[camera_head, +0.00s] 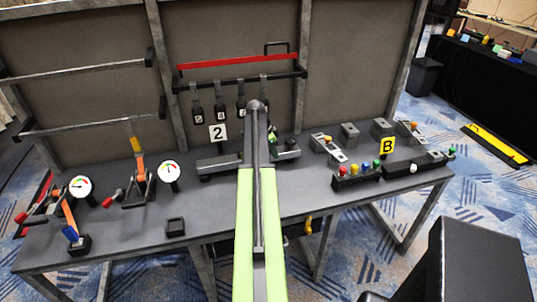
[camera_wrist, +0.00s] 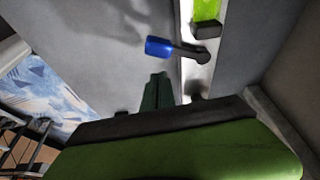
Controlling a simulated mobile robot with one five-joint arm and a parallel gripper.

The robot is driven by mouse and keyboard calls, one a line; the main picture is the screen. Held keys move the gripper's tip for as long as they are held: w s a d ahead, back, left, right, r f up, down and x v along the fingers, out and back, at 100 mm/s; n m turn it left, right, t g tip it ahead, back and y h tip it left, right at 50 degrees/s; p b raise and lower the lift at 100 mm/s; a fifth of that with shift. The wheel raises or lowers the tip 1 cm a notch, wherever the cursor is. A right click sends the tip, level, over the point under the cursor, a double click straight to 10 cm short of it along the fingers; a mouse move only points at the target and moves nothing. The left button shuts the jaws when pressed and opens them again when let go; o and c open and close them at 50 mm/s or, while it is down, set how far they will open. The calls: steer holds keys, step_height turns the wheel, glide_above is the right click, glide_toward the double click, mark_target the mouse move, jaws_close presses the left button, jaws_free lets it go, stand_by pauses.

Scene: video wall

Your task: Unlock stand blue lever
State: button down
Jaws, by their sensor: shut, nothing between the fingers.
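In the wrist view, a blue-handled lever (camera_wrist: 160,46) sticks out to the left from a dark pivot on a pale strip. My gripper (camera_wrist: 158,76) shows its dark green fingers together, just below the blue handle in the picture. The fingers look empty, and I cannot tell whether their tips touch the lever. In the head view my arm reaches over the middle of the table and the gripper cannot be made out clearly. That view also shows a blue-topped part (camera_head: 71,233) at the table's front left; I cannot tell if it is the same lever.
The grey table (camera_head: 130,240) carries two round gauges (camera_head: 169,171) with red and orange levers at left. A 2 sign (camera_head: 218,134) stands behind. A black box (camera_head: 480,265) is at front right.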

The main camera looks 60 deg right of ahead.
steer(key=shift+s+a, duration=0.4)
steer(key=shift+s, duration=0.25)
steer(key=shift+w, duration=0.1)
steer(key=d+p+v, duration=0.1)
steer(key=p+v, duration=0.8)
steer(key=shift+w+r, duration=0.4)
steer(key=shift+d, duration=0.1)
